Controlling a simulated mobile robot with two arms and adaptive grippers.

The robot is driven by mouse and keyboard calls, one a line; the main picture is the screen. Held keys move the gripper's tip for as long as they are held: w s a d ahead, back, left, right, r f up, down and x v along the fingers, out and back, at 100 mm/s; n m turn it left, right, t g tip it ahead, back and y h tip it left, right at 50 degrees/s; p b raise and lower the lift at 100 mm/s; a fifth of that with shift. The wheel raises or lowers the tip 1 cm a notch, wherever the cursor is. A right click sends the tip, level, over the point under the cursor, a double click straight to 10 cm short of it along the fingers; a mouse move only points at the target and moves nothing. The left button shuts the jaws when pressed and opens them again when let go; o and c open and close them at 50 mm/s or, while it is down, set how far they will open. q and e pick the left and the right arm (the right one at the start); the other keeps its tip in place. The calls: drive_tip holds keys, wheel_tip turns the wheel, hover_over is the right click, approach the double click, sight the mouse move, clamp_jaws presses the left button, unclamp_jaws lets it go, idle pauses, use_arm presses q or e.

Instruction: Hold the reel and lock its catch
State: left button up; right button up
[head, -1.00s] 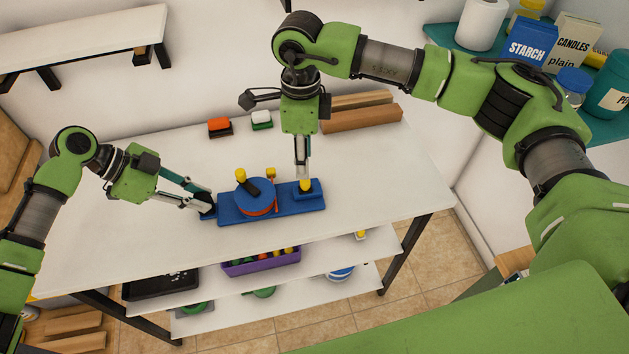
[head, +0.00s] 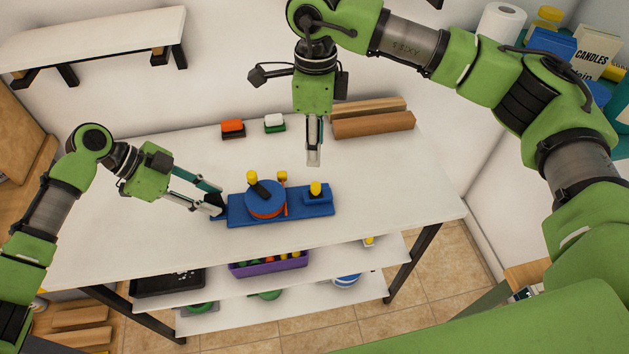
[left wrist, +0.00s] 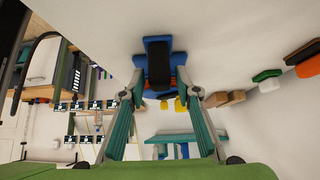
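The reel is a blue disc (head: 263,200) with an orange-red rim and a yellow-knobbed dark crank. It sits on a long blue base (head: 240,214) on the table. At the base's right end is a raised blue block with a yellow knob (head: 316,188), which looks like the catch. A smaller yellow knob (head: 282,176) stands behind the reel.
Orange (head: 233,128) and white (head: 274,123) blocks stand at the table's back, with wooden beams (head: 372,124) to their right. A purple bin (head: 268,265) is on the shelf below. The table (head: 400,190) is clear right of the base.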

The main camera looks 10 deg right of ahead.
idle(0.3)
use_arm(q)
drive_tip(key=v, duration=1.2)
